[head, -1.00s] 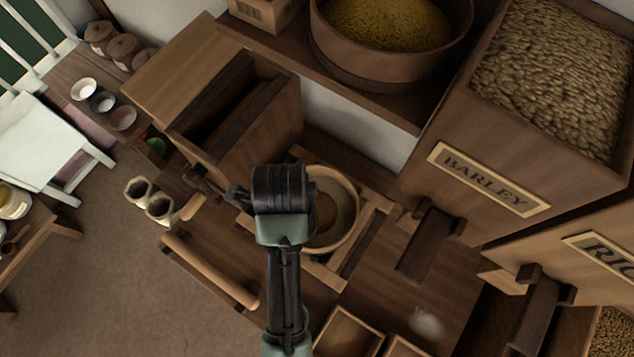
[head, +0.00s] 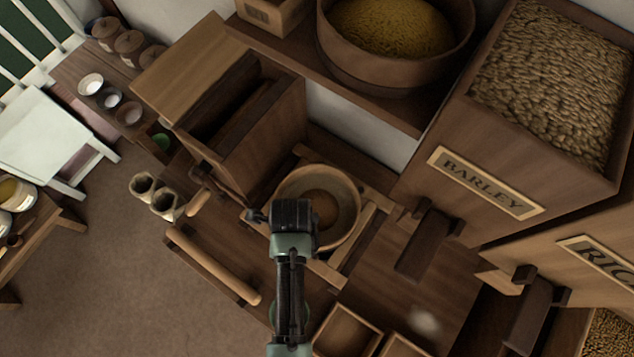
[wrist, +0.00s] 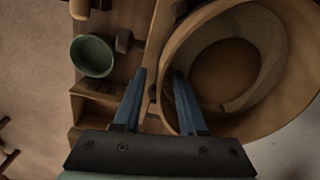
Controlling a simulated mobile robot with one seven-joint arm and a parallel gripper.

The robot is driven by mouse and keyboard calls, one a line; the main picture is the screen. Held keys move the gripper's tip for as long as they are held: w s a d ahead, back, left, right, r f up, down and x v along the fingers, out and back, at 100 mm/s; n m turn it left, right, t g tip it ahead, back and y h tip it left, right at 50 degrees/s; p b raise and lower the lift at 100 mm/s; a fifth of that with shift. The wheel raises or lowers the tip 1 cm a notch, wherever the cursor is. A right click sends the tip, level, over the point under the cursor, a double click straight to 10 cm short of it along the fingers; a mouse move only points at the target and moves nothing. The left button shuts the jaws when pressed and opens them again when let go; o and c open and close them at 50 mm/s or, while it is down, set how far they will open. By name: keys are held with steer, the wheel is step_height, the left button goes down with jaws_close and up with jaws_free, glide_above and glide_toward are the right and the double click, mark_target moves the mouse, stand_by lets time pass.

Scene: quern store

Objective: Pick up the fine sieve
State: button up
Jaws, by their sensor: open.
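A round wooden hoop (head: 351,228), which looks like the fine sieve, rests on a wooden frame at the middle of the head view. It has a pale inner ring and a brown round middle. In the wrist view its rim (wrist: 275,123) fills the right side. My gripper (wrist: 160,75) is open at the sieve's near left rim. The left finger is outside the hoop and the right finger overlaps its inside, with the rim wall between them. Contact cannot be told. In the head view my wrist (head: 293,215) hides the fingers and part of the rim.
A tall open wooden box (head: 240,135) stands behind left. The barley bin (head: 440,145) and its chute (head: 428,245) are at right. A wooden bar (head: 212,265) lies in front. A green bowl (wrist: 92,56) sits left of my fingers. Small wooden trays (head: 347,332) are at the front.

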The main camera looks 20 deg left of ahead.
jaws_close()
stand_by(1.4)
